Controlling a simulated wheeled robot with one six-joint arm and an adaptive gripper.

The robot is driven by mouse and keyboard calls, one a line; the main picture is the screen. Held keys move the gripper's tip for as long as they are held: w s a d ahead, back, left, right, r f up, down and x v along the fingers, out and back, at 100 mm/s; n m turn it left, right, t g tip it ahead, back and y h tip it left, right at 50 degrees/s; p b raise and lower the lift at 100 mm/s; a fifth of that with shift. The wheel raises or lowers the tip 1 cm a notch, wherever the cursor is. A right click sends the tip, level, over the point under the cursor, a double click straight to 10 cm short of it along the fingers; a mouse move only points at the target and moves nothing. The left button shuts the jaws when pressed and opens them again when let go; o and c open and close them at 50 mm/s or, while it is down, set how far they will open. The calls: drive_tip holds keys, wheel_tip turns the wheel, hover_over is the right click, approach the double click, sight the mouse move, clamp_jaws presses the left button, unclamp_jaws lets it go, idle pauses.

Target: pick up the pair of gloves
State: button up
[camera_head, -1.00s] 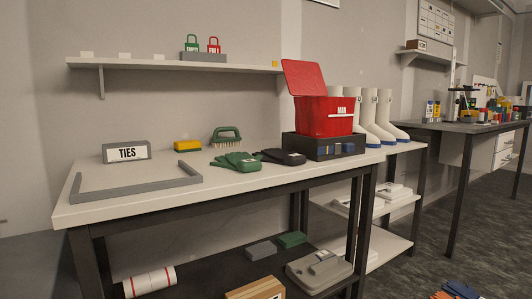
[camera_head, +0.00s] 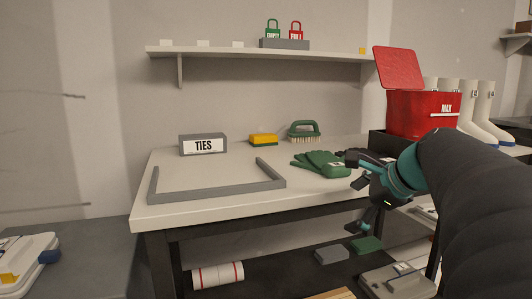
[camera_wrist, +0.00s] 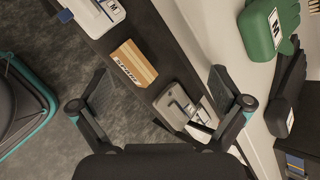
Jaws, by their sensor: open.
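A green pair of gloves (camera_head: 320,163) lies on the white bench top. It also shows at the top right of the wrist view (camera_wrist: 262,32), with a white label. A black pair of gloves (camera_wrist: 286,98) lies beside it; in the head view my arm hides most of it. My gripper (camera_head: 358,206) is at the bench's front edge, in front of and to the right of the green gloves. In the wrist view its two fingers (camera_wrist: 162,88) are spread wide, with nothing between them but the lower shelf and floor behind.
A grey U-shaped frame (camera_head: 220,190), a TIES block (camera_head: 203,145), a yellow sponge (camera_head: 263,139) and a green brush (camera_head: 303,132) are on the bench. A red MAX bin (camera_head: 425,112) stands right. A wall shelf (camera_head: 220,52) is above.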

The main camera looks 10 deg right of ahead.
drive_tip(key=w+d+r+m+t, duration=0.2)
drive_tip(key=d+r+m, duration=0.25)
drive_tip(key=d, duration=0.45)
drive_tip(key=m+t+h, duration=0.1)
drive_tip(key=m+t, duration=0.1)
drive_tip(key=m, duration=0.5)
approach(391, 159)
drive_tip(key=a+f, duration=0.1)
drive_tip(key=w+a+f, duration=0.1)
drive_tip(key=shift+w+f+b, duration=0.3)
drive_tip(key=shift+b, duration=0.1)
drive_tip(key=shift+r+b+x, duration=0.2)
drive_tip(key=shift+b+x, duration=0.1)
drive_tip(key=shift+x, duration=3)
drive_tip(key=shift+w+d, duration=0.15)
drive_tip(key=shift+d, duration=0.05)
drive_tip(key=c, duration=1.2)
